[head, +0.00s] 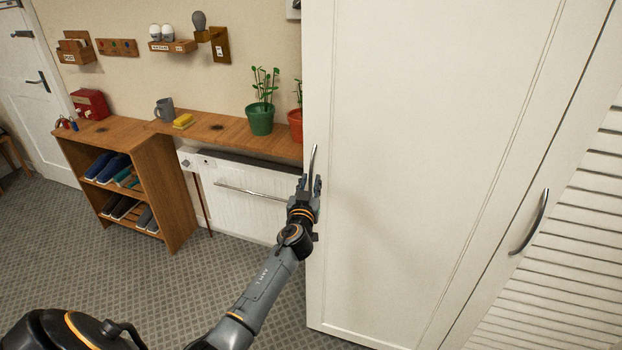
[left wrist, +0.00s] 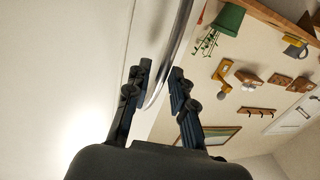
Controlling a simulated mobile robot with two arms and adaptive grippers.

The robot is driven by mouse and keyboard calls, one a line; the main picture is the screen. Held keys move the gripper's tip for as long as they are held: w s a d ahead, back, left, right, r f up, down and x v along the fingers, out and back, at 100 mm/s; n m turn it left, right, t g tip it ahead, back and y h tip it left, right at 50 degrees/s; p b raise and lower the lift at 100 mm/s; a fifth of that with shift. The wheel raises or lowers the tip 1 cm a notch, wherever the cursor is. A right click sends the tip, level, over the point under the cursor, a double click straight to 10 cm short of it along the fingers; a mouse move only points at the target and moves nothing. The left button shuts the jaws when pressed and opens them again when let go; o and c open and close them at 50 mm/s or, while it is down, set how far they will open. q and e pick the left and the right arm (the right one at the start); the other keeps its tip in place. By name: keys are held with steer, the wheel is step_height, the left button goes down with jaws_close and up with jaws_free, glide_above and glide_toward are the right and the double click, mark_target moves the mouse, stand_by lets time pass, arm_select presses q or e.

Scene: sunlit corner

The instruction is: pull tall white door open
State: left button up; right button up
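The tall white door (head: 405,150) fills the middle and right of the head view. Its curved metal handle (head: 314,160) sits upright near its left edge. My left gripper (head: 311,184) is at the lower part of this handle. In the left wrist view, the handle (left wrist: 178,45) runs down between the two fingertips of my left gripper (left wrist: 158,88). The fingers are apart, one on each side of the handle, with gaps showing. The white door surface (left wrist: 60,60) is at the left there. My right gripper is not in view.
A second metal handle (head: 530,222) is on the right, beside a louvred panel (head: 560,290). A wooden shelf (head: 125,185) with shoes, a white radiator (head: 245,190) and a green plant pot (head: 260,120) stand left of the door. The patterned carpet (head: 225,262) is clear.

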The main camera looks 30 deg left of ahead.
arm_select(q)
steer(key=shift+x, duration=0.9)
jaws_close()
steer(key=shift+s+d+f, duration=0.1)
